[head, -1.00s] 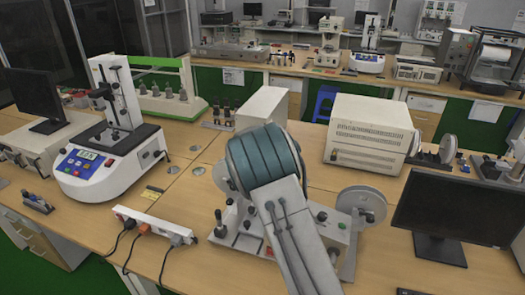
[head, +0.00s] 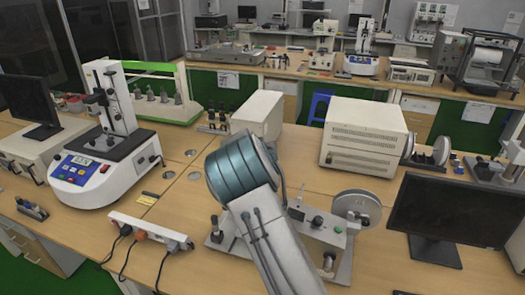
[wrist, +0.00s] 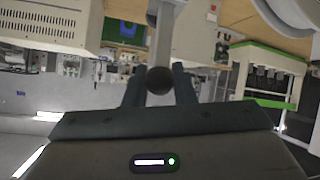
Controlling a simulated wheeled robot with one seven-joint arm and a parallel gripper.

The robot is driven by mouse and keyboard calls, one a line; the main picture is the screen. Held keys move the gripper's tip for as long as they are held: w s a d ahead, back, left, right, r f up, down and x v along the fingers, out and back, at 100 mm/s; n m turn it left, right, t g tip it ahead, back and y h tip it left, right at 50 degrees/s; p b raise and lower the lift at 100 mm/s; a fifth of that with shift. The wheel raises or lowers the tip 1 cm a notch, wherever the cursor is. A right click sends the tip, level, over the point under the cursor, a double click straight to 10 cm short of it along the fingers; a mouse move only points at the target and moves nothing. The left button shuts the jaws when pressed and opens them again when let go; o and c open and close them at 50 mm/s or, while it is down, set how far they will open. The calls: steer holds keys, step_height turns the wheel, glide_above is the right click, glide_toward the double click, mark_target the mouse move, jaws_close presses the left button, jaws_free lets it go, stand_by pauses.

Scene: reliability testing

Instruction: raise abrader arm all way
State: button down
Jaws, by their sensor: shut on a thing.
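The abrader (head: 330,240) stands on the near bench with a pale base, small buttons and a grey disc wheel (head: 358,207) at its right. My own arm covers its left part in the head view. In the wrist view, my gripper (wrist: 160,82) has its two dark fingers on either side of a round black knob (wrist: 159,80). The knob sits on the end of a light grey bar, which I take as the abrader arm (wrist: 164,42). My gripper is shut on this knob. The fingers are hidden behind my arm in the head view.
A beige box unit (head: 364,133) stands behind the abrader, and a black monitor (head: 452,210) at its right. A white power strip (head: 150,230) with cables lies at the left front. A white and blue tester (head: 105,165) stands farther left.

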steer(key=c, duration=1.2)
jaws_free()
steer(key=shift+d+f, duration=0.25)
steer(key=shift+c, duration=0.2)
steer(key=shift+w+d, duration=0.1)
steer(key=shift+a+r, duration=0.2)
steer(key=shift+a, duration=0.1)
steer(key=shift+s+r, duration=0.1)
steer(key=shift+s, duration=0.25)
steer(key=v, duration=1.3)
steer(key=shift+d, duration=0.15)
